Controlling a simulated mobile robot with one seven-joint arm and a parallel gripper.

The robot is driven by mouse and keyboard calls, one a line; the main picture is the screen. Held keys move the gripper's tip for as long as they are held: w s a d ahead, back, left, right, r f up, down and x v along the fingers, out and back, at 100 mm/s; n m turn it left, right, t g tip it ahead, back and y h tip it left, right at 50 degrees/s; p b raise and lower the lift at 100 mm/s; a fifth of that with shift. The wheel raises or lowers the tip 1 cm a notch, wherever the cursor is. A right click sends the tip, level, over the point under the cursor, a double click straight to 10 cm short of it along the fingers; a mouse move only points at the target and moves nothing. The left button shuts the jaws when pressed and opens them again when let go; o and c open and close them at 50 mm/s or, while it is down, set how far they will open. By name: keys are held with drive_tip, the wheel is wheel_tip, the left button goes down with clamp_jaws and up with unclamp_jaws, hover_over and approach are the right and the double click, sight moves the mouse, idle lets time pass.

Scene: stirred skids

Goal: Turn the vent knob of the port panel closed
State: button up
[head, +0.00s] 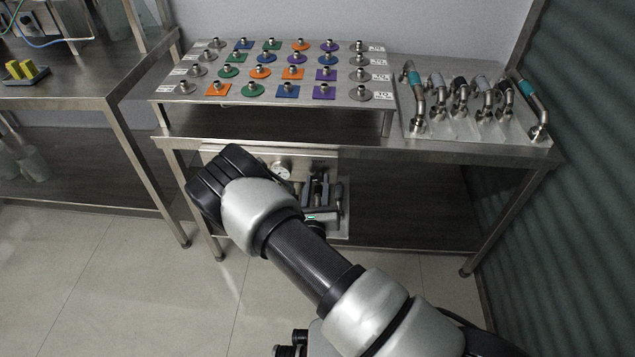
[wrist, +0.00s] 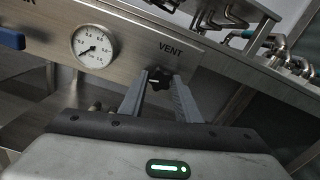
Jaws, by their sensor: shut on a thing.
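The port panel (wrist: 130,62) is a steel plate under the bench, and it also shows in the head view (head: 305,165). Its vent knob (wrist: 158,76) is dark and lobed, below the printed word VENT. My gripper (wrist: 160,88) has its two grey fingers on either side of the knob and is shut on it. In the head view my gripper (head: 318,190) is partly hidden by my arm, and the knob cannot be made out. The knob's exact turn angle is hard to tell.
A round gauge (wrist: 94,46) sits left of the knob, with a blue handle (wrist: 10,39) farther left. The bench above carries a rack of coloured ports (head: 380,118) and a tray of bent pipes (head: 480,128). Bench legs (head: 497,222) stand at both sides.

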drive_tip(key=m+p, duration=0.1)
drive_tip(key=m, duration=0.4)
drive_tip(key=shift+m, duration=0.3)
drive_tip(key=m+p, duration=0.1)
drive_tip(key=m, duration=0.3)
drive_tip(key=shift+m, duration=0.3)
drive_tip(key=m, duration=1)
drive_tip(key=shift+m, duration=0.3)
drive_tip(key=o, duration=1)
drive_tip(key=shift+o, duration=0.2)
drive_tip(key=s+p, duration=0.2)
drive_tip(key=s, duration=1.5)
drive_tip(key=shift+s+a, duration=0.25)
drive_tip(key=shift+a, duration=0.1)
